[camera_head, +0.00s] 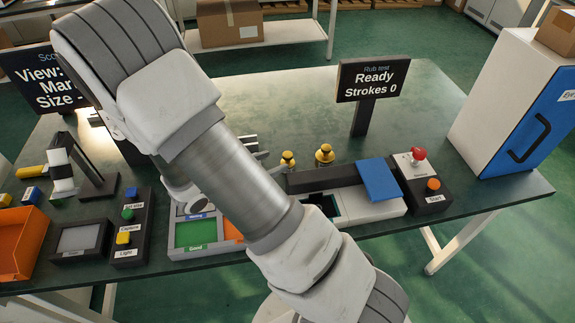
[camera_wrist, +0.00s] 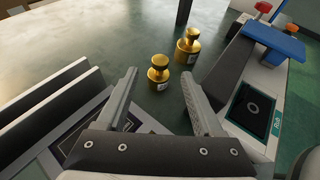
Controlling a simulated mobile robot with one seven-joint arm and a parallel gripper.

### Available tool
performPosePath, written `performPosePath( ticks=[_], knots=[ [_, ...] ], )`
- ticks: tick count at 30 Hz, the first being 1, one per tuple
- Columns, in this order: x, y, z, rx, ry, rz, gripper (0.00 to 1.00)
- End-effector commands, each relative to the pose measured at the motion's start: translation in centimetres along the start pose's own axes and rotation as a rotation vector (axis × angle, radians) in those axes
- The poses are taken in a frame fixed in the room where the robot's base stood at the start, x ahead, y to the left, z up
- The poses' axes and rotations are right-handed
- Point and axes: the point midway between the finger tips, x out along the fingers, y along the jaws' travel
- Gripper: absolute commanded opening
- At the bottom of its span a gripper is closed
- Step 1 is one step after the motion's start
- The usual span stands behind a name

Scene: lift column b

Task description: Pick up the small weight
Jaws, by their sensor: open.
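Two gold knobbed weights stand upright on the dark green table. The small weight (camera_head: 288,159) is left of the larger weight (camera_head: 325,153) in the head view. In the wrist view the small weight (camera_wrist: 159,72) is the nearer one, just beyond and between my fingertips, and the larger weight (camera_wrist: 188,45) stands farther off to its right. My gripper (camera_wrist: 167,82) is open and empty, its two fingers pointing towards the small weight with a gap left before it. In the head view my arm hides most of the gripper.
The rub tester with its blue pad (camera_head: 378,180) and control box (camera_head: 420,183) stands right of the weights. A sign (camera_head: 373,80) stands behind. A sorting tray (camera_head: 195,234) lies front left. The table (camera_head: 270,98) is clear behind the weights.

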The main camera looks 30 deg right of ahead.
Motion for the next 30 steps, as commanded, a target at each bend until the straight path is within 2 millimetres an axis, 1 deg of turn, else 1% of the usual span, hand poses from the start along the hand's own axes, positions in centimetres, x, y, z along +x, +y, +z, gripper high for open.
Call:
performPosePath(
  ticks=[1,8,15,18,26,28,30],
  knots=[
    [0.7,-0.1,-0.1,0.002,-0.001,-0.003,0.68],
    [2.3,0.0,0.0,0.001,0.0,-0.002,0.68],
    [6.0,-0.1,-0.1,0.002,-0.001,-0.004,0.68],
    [7.0,-0.1,0.0,0.001,0.0,-0.002,0.68],
    [7.2,0.0,0.0,0.001,0.0,0.0,0.68],
    [7.2,0.0,0.0,0.001,0.0,0.0,0.59],
    [7.2,0.0,0.0,0.001,0.0,0.0,0.47]
  ],
)
